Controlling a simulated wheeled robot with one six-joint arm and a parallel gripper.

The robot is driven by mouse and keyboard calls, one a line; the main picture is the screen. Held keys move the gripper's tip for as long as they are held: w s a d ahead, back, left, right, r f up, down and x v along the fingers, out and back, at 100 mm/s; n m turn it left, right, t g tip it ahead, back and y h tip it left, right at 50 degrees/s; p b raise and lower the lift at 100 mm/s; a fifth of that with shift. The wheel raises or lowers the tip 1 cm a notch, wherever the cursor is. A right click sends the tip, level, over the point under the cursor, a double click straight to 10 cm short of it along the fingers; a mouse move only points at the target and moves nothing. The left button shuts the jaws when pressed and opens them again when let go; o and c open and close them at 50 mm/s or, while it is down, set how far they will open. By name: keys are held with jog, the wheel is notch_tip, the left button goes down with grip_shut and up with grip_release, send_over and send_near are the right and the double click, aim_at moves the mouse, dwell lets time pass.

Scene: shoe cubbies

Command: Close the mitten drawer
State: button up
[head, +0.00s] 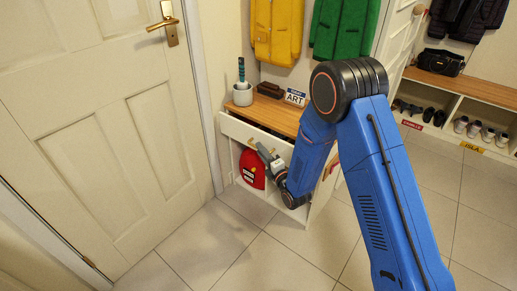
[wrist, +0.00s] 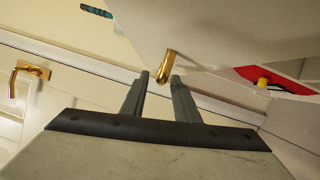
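The drawer's white front (head: 236,129) sits under the wooden top of the small cabinet. It is pulled out, with a dark gap showing behind its upper edge. A brass handle (wrist: 167,66) on the pale front shows in the wrist view. My gripper (head: 262,150) is in front of the drawer front, near the handle. In the wrist view its two fingers (wrist: 160,76) are apart, with the handle just beyond and between their tips. I see no clear contact. My arm hides the right part of the drawer, and its contents cannot be made out.
A red item (head: 251,168) hangs in the cubby below the drawer. A grey pot (head: 242,95), a brown object and a small sign (head: 294,97) stand on the cabinet top. A white door (head: 110,120) is close on the left. Floor in front is clear.

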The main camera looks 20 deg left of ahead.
aim_at(267, 146)
jog(key=shift+x, duration=1.4)
grip_shut()
jog(key=shift+w+d, duration=0.25)
jog(key=shift+w, duration=0.35)
jog(key=shift+w+d, duration=0.3)
jog(key=shift+w, duration=0.25)
jog(key=shift+w+d, duration=0.25)
jog(key=shift+w, duration=0.35)
grip_release()
jog(key=shift+w+d, duration=0.1)
jog(key=shift+w, duration=0.05)
